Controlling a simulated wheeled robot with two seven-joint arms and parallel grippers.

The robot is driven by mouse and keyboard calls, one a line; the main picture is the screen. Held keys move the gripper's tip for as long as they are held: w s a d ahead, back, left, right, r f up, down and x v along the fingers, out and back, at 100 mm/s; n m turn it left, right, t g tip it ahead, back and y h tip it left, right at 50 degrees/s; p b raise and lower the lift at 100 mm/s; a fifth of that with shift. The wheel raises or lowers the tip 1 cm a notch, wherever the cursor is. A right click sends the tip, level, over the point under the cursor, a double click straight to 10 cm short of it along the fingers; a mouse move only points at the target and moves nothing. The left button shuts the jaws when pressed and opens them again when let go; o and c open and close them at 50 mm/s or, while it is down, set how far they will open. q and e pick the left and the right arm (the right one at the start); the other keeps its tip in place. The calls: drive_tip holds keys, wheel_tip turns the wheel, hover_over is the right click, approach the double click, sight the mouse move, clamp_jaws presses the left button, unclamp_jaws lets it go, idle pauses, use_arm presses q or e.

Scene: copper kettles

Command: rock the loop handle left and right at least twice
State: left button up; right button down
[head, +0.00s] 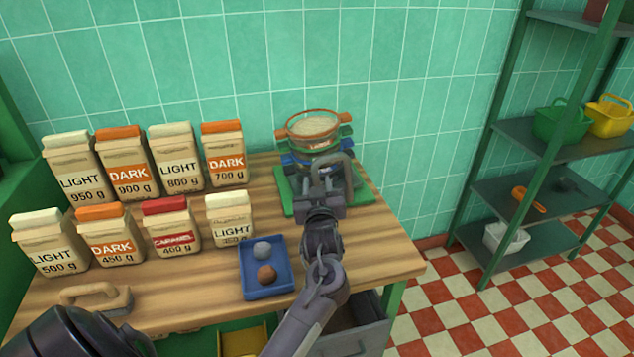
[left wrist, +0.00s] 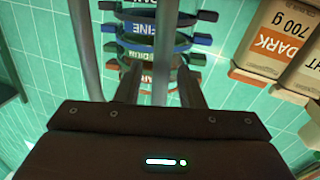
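A stack of coloured sieves (head: 312,130) stands on a green base (head: 357,193) at the table's back right. Its top sieve has an orange rim and holds pale grain. The grey loop handle (head: 345,163) rises at the near side of the stack. In the left wrist view two grey bars of the loop handle (left wrist: 85,45) run upward, with the sieves (left wrist: 155,40) beyond. My left gripper (head: 328,186) is at the handle. In the left wrist view its fingers (left wrist: 160,80) are apart, one bar between them, with visible gaps. The right gripper is not in view.
Paper bags (head: 125,165) stand in two rows on the left of the wooden table (head: 180,285). A blue tray (head: 266,288) with two balls lies just left of my arm. A wooden-handled tool (head: 95,297) lies at front left. A green shelf (head: 530,130) stands right.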

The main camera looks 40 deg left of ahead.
use_arm(q)
drive_tip(key=shift+w+a, duration=0.35)
drive_tip(key=shift+w, duration=0.1)
drive_tip(key=shift+c, duration=0.3)
clamp_jaws()
